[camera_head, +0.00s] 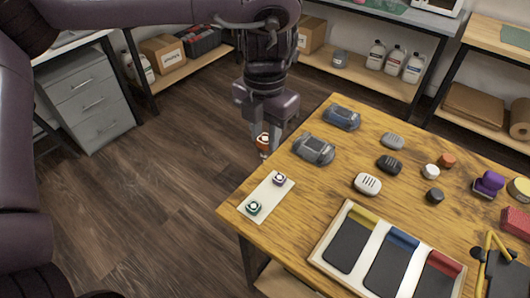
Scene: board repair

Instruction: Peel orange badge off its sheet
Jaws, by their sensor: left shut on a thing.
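The orange badge (263,140) is between the fingertips of my left gripper (264,146), which is shut on it. The gripper points down and holds the badge off the sheet, near the table's left edge. The pale sheet (268,195) lies on the table's left corner, below the gripper in the picture. A purple badge (279,179) and a green badge (254,207) sit on the sheet. The fingers partly hide the orange badge. My right gripper is not in view.
The wooden table (300,210) carries grey devices (314,149) right of the gripper and several small knobs. A tray (345,213) with yellow, blue and red-topped panels stands at the front. Yellow-handled pliers (489,255) lie at the right. Open floor (175,190) is left of the table.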

